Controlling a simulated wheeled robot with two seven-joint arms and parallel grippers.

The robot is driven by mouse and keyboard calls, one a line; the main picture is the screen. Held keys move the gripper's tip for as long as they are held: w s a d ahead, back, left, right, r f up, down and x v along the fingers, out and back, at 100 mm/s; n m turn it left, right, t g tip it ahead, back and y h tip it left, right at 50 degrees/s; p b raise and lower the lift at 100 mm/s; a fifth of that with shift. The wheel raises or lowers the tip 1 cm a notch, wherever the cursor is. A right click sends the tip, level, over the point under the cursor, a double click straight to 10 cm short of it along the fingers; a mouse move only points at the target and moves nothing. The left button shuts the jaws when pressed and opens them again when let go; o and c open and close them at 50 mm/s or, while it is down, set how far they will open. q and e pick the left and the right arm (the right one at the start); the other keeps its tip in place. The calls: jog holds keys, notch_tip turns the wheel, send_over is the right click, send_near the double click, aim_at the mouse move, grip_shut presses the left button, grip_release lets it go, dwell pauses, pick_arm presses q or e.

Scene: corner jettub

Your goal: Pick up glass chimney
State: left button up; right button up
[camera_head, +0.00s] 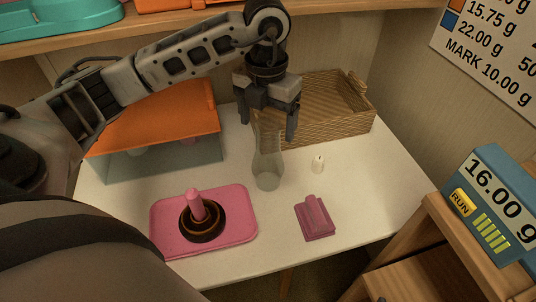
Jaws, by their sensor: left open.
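The glass chimney (267,167) is a clear, greenish, narrow-waisted tube standing upright on the white table. My left gripper (272,122) is open above it, pointing down, with its fingers at the height of the chimney's upper part. The chimney's top is partly hidden by the gripper, and I cannot tell whether the fingers touch it. My right gripper is not in view.
A wicker tray (345,128) stands behind the chimney. An orange-topped box (155,125) is at left. A pink tray (240,232) holds a dark ringed base with a pink peg. A small white candle (318,163) and a pink block (314,219) stand at right.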

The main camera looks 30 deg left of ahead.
aim_at(268, 157)
pick_arm(q)
notch_tip(268, 157, down, 4)
jog(key=shift+f, duration=0.2)
jog(key=c, duration=1.4)
jog(key=shift+w, duration=0.1)
jog(key=shift+r, duration=0.15)
